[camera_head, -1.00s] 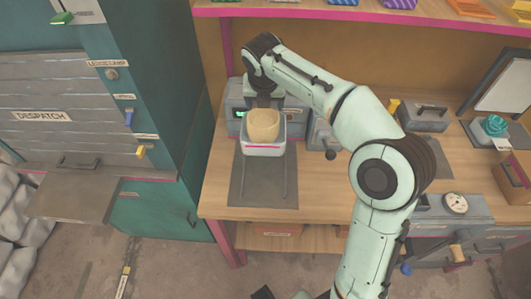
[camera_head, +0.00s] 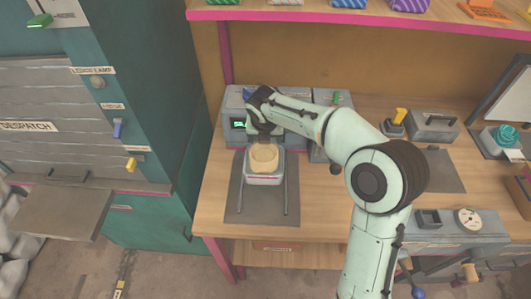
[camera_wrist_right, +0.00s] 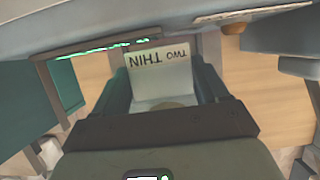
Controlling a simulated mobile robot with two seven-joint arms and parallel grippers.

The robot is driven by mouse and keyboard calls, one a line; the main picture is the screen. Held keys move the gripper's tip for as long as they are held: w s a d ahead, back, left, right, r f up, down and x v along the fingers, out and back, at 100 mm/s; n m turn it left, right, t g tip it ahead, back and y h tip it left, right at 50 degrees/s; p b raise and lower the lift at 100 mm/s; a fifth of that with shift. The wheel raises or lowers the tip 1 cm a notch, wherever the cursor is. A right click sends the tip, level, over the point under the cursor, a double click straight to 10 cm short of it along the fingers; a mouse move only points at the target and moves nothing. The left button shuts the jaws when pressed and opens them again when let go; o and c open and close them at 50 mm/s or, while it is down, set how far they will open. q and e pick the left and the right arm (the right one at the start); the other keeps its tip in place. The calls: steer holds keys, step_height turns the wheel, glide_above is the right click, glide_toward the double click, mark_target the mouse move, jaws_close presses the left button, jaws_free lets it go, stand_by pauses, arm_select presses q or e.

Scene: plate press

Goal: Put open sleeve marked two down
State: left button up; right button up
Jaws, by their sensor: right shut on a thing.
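The open sleeve (camera_head: 263,179) is a pale, box-like holder with a pink line along its front. A round tan thing (camera_head: 264,157) shows in its open top. In the right wrist view the sleeve (camera_wrist_right: 160,75) bears the words "TWO THIN", upside down. My right gripper (camera_wrist_right: 165,105) is shut on the sleeve, with a dark finger on each side. In the head view the sleeve is over the dark mat (camera_head: 262,208), between two thin rails; I cannot tell whether it touches the mat. The fingertips are hidden there by the wrist. My left gripper is not in view.
A grey machine with a green display (camera_head: 238,124) stands right behind the sleeve. A gauge box (camera_head: 468,218) and a grey handled box (camera_head: 433,126) are to the right. The teal dispatch cabinet (camera_head: 145,120) is at left. The mat's front is clear.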

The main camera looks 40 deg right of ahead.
step_height(320, 180, down, 7)
steer(key=shift+r+b, duration=0.15)
steer(key=shift+b, duration=0.4)
steer(key=o, duration=1.1)
steer(key=p+v, duration=0.1)
steer(key=v, duration=1.1)
